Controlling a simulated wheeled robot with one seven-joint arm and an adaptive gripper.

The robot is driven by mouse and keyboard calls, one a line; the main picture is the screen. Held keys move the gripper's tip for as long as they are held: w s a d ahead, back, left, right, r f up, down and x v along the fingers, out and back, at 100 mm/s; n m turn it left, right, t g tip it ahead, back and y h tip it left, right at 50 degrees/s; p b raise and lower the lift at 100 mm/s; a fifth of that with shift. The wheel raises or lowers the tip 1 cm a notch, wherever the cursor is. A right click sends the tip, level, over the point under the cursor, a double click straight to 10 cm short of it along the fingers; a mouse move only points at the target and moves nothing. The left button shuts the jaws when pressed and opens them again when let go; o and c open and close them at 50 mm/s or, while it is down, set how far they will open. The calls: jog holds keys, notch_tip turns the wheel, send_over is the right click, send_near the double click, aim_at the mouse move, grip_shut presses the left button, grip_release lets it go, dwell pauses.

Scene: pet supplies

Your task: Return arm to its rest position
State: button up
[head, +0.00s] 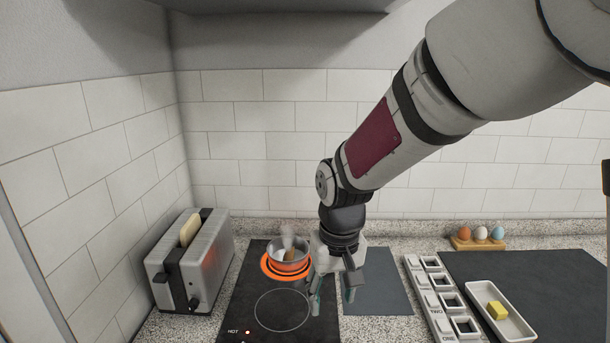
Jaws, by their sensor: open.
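My gripper (333,295) hangs from my arm with its fingers pointing down. It is open, and I see nothing between its fingers. It is above the right part of the black cooktop (245,290), near the edge of a dark grey mat (384,283). My arm reaches down from the upper right of the head view. A small pot (290,268) stands on the glowing orange rear burner, left of my gripper. Something brown sits inside the pot, and steam rises from it.
A silver toaster (190,265) with bread in its slot stands at the left. A labelled grey holder (436,300), a white tray (512,325) with a yellow block (496,310), and a wooden egg rack (470,243) with three eggs are at the right. A hood (285,5) overhangs the back.

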jog(key=s+d+r+m+t, duration=0.1)
jog(key=s+d+r+t, duration=0.1)
jog(key=s+d+r, duration=0.5)
jog(key=s+d+r+m+t, duration=0.1)
jog(key=s+d+r+t, duration=0.1)
jog(key=s+d+r, duration=0.5)
jog(key=s, duration=0.4)
jog(key=shift+s+r+m+t, duration=0.25)
jog(key=shift+r+m+t, duration=0.05)
jog(key=shift+r, duration=0.1)
